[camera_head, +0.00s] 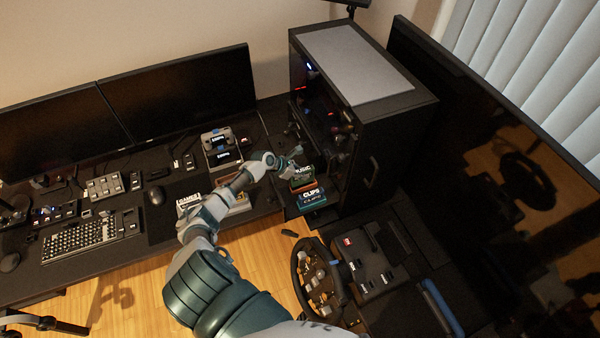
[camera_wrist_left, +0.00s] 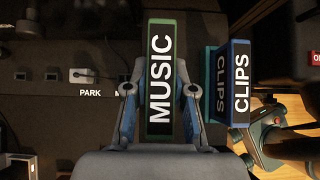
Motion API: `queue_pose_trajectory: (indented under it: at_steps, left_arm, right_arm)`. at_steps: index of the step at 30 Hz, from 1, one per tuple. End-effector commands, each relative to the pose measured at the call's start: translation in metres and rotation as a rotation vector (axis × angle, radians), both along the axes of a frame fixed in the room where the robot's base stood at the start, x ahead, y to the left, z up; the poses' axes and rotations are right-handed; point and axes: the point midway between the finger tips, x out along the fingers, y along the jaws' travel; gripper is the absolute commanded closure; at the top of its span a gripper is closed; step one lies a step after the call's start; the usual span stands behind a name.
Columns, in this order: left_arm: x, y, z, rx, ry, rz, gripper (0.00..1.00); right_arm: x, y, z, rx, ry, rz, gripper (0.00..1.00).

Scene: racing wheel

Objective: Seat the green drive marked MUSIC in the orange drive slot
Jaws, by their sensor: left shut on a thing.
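The green drive marked MUSIC (camera_head: 302,171) is at the front of the black computer tower in the head view. It fills the middle of the left wrist view (camera_wrist_left: 160,80), its label facing the camera. My left gripper (camera_head: 291,164) is shut on it, with one finger on each side in the left wrist view (camera_wrist_left: 159,100). A narrow orange edge (camera_head: 304,186) shows just below the drive; I cannot tell whether this is the orange drive slot or whether the drive touches it. The drive's far end is hidden. My right gripper is not in view.
A blue drive marked CLIPS (camera_head: 313,197) sits close beside MUSIC, also in the left wrist view (camera_wrist_left: 239,82). A PARK label (camera_wrist_left: 90,93) is to the left there. The computer tower (camera_head: 372,130) stands just behind. A steering wheel (camera_head: 320,280) is in front.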

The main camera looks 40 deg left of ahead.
Motion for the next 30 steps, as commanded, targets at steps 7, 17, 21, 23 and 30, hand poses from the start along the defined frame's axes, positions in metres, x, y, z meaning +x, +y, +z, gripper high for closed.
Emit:
queue_pose_trajectory:
  at_steps: [7,17,21,23,30]
  left_arm:
    - [0.000,0.004,-0.007,-0.003,-0.002,0.002,1.00]
    - [0.000,0.005,-0.006,-0.002,-0.002,0.002,1.00]
    - [0.000,0.004,-0.002,-0.004,-0.001,0.002,1.00]
    - [0.000,0.004,-0.002,-0.003,0.000,0.001,1.00]
    - [0.000,0.002,-0.002,-0.002,-0.001,0.001,1.00]
  right_arm:
    - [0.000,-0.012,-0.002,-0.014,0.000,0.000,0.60]
    - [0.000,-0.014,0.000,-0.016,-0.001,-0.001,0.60]
    - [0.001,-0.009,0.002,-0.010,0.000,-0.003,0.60]
    - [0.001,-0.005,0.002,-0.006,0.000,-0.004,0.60]
    - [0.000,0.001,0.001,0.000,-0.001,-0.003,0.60]
